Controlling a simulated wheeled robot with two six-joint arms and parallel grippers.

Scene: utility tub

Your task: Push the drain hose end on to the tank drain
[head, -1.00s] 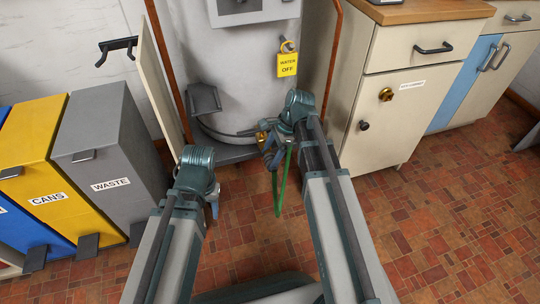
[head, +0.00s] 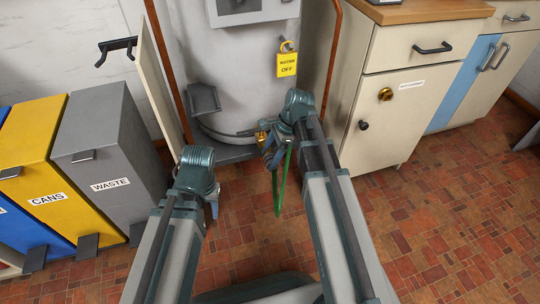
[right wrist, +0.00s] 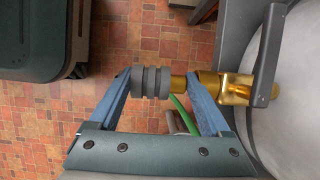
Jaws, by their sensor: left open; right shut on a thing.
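The drain hose is green (head: 283,180) and hangs below my right gripper (head: 270,152) in the head view. In the right wrist view my right gripper (right wrist: 160,80) is shut on the hose end, a grey ribbed collar (right wrist: 151,82) between its blue fingers. The brass tank drain (right wrist: 235,88) is at the right, beside the tank. Its narrow brass stub (right wrist: 180,82) lines up with the collar and meets it; how deep it goes in is hidden. A bit of green hose (right wrist: 185,112) shows below. My left gripper (head: 213,207) is open and empty, low over the floor.
The white tank (head: 240,80) stands behind, with a yellow "water off" tag (head: 286,65) and copper pipes beside it. A cream cabinet (head: 400,120) stands to the right. Grey waste (head: 105,150) and yellow cans bins (head: 40,170) stand left. The tiled floor at right is clear.

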